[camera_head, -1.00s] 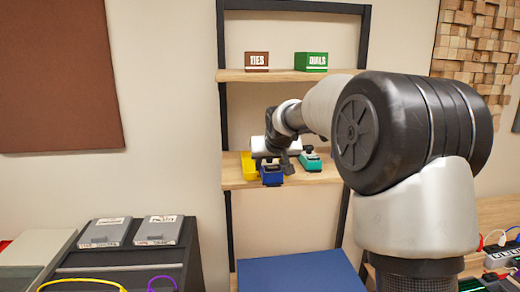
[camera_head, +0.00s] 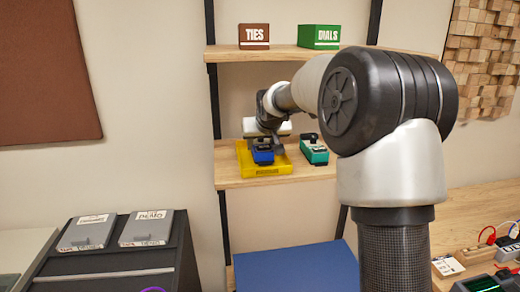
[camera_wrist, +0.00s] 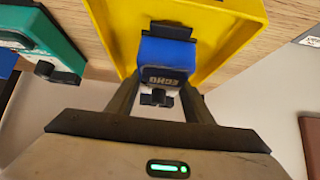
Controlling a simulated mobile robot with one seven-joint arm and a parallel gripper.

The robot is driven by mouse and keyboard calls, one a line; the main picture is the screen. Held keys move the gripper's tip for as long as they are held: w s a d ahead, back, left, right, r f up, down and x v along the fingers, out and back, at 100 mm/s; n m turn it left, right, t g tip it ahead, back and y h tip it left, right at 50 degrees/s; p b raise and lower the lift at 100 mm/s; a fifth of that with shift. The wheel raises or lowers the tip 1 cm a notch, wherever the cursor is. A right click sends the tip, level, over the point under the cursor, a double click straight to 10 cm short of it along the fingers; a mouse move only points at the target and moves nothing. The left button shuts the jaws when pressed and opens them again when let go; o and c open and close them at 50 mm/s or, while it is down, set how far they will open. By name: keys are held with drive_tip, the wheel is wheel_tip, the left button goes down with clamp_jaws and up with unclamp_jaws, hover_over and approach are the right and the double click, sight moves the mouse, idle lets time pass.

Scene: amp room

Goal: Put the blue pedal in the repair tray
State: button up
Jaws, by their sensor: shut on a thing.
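The blue pedal (camera_head: 263,154), marked ECHO in the wrist view (camera_wrist: 168,58), is between the fingers of my gripper (camera_head: 268,140). My gripper, also in the wrist view (camera_wrist: 158,97), is shut on it. The yellow tray (camera_head: 268,171) lies on the lower wooden shelf. The pedal is over or inside this tray; I cannot tell whether it touches the floor of it. The tray's yellow floor and walls show around the pedal in the wrist view (camera_wrist: 117,30).
A teal pedal (camera_head: 314,153) stands on the shelf (camera_head: 228,173) just right of the tray. The upper shelf (camera_head: 275,53) holds a brown TIES box (camera_head: 254,36) and a green DIALS box (camera_head: 319,37). A blue surface (camera_head: 297,272) lies below.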

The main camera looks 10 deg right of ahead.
drive_tip(key=shift+f, duration=0.55)
drive_tip(key=shift+f, duration=0.2)
drive_tip(key=o, duration=1.5)
